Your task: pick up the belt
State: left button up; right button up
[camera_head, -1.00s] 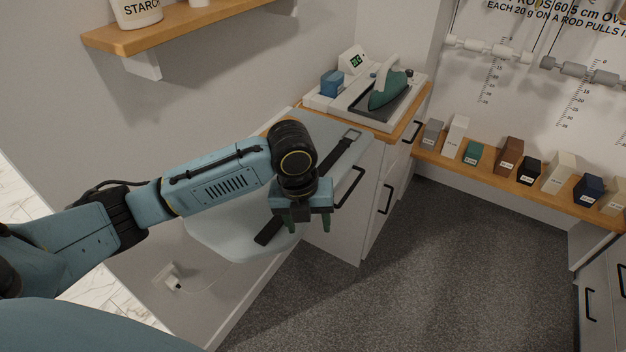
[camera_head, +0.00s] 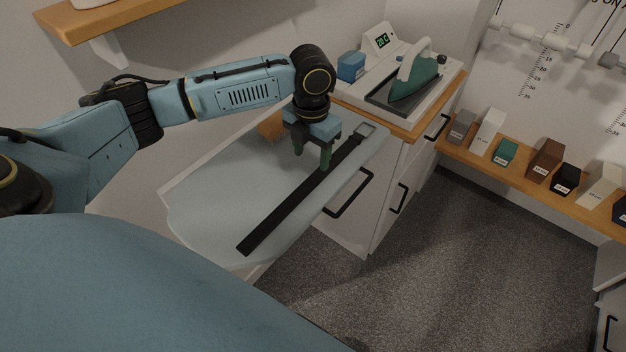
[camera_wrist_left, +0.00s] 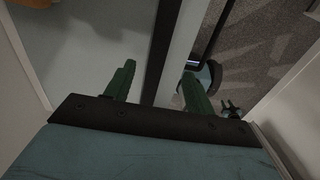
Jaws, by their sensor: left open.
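The black belt (camera_head: 290,200) lies flat and stretched out along the pale ironing board (camera_head: 215,205), its metal buckle (camera_head: 366,129) at the far end. My left gripper (camera_head: 312,163) points down over the board, close to the belt's upper half, with its green fingers apart. In the left wrist view the belt (camera_wrist_left: 160,45) runs as a dark strip between the two open fingers (camera_wrist_left: 155,85), which hold nothing. How far the fingertips are above the belt is hard to tell. My right gripper is in neither view.
A teal iron (camera_head: 413,80) stands on its base on the cabinet beyond the board, beside a blue block (camera_head: 351,67). Small labelled boxes (camera_head: 545,160) line a wooden shelf at right. A cabinet handle (camera_head: 348,195) sits beside the board. The grey floor (camera_head: 400,280) is clear.

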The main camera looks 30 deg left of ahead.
aim_at(314, 179)
pick_arm(q)
jog(key=shift+f, duration=0.8)
jog(key=shift+w+f, duration=0.1)
jog(key=shift+f, duration=0.3)
jog(key=shift+w+f, duration=0.2)
jog(key=shift+f, duration=0.95)
jog(key=shift+w+f, duration=0.2)
jog(key=shift+f, duration=1.45)
jog(key=c, duration=1.1)
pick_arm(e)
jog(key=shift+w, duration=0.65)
